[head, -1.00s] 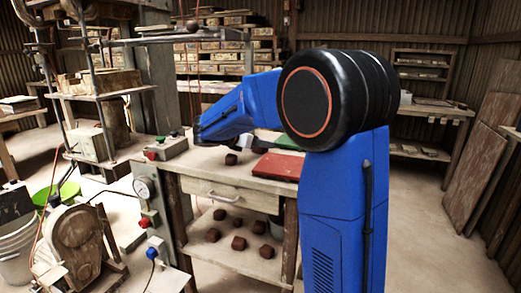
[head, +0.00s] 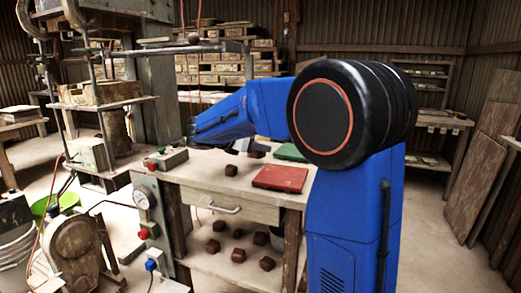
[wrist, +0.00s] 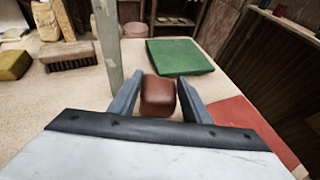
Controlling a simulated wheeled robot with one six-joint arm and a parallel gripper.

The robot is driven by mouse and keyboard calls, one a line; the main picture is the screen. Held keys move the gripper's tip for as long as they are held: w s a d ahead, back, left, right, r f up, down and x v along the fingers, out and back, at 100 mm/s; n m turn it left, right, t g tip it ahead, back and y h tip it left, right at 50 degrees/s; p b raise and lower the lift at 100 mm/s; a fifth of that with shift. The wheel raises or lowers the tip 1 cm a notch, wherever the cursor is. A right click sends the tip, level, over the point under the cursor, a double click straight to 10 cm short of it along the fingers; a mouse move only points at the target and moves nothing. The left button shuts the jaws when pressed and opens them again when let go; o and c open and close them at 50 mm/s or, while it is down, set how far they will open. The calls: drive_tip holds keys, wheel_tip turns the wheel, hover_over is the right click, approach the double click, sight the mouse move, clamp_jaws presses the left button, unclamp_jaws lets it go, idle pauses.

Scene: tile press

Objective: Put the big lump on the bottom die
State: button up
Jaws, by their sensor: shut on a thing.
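My gripper (wrist: 158,92) is shut on a reddish-brown lump (wrist: 158,97), which sits between the two grey fingers in the wrist view. In the head view this lump (head: 257,152) shows just beyond my blue forearm, over the bench top; whether it touches the bench is unclear. Another brown lump (head: 231,170) lies on the bench near the red mat. The press (head: 105,100) stands at the left, with a pale block (head: 101,92) on its plate. I cannot tell for sure whether that block is the bottom die.
A green mat (wrist: 180,56) and a red mat (wrist: 250,130) lie on the bench. Several lumps rest on the lower shelf (head: 225,262). A control box (head: 166,159) stands near the press.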

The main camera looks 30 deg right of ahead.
drive_tip(key=s+a, duration=1.3)
drive_tip(key=a, duration=0.3)
drive_tip(key=s+a, duration=1.3)
drive_tip(key=a, duration=0.4)
drive_tip(key=shift+a, duration=0.2)
drive_tip(key=shift+s, duration=0.1)
